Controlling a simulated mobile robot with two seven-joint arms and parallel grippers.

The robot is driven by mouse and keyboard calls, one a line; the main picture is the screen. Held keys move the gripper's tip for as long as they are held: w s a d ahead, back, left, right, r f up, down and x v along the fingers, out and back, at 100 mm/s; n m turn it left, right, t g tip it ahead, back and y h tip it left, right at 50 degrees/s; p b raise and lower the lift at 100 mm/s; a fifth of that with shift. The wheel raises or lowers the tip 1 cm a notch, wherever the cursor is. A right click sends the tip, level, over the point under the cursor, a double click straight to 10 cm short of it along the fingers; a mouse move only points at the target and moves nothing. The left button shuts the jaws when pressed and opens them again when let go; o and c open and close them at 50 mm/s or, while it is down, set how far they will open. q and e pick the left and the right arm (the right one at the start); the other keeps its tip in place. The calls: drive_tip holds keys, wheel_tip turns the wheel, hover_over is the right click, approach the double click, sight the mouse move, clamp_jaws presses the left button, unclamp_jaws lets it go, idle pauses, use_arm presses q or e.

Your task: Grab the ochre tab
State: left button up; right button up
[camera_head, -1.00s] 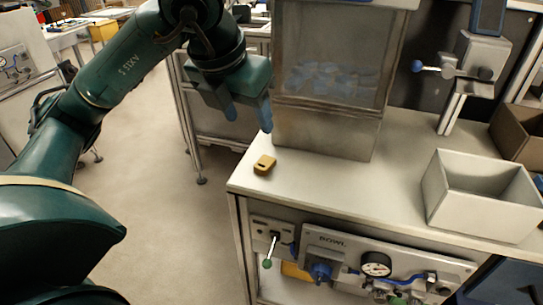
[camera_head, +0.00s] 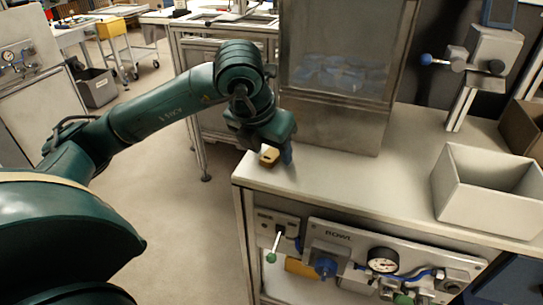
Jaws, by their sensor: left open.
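The ochre tab (camera_head: 269,156) is a small yellow-brown piece lying on the light worktop near its left front corner. My left gripper (camera_head: 272,152) points down at the tab, with a blue fingertip just right of it. The other finger is mostly hidden behind the tab and gripper body. The jaws are open, and I cannot tell whether they touch the tab. My right gripper is not in view.
A clear-fronted metal hopper (camera_head: 335,115) with blue pieces stands right behind the gripper. An empty grey box (camera_head: 462,205) sits on the worktop (camera_head: 385,180) at the right.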

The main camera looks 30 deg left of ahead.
use_arm(q)
drive_tip(key=shift+c, duration=0.2)
drive_tip(key=c, duration=1)
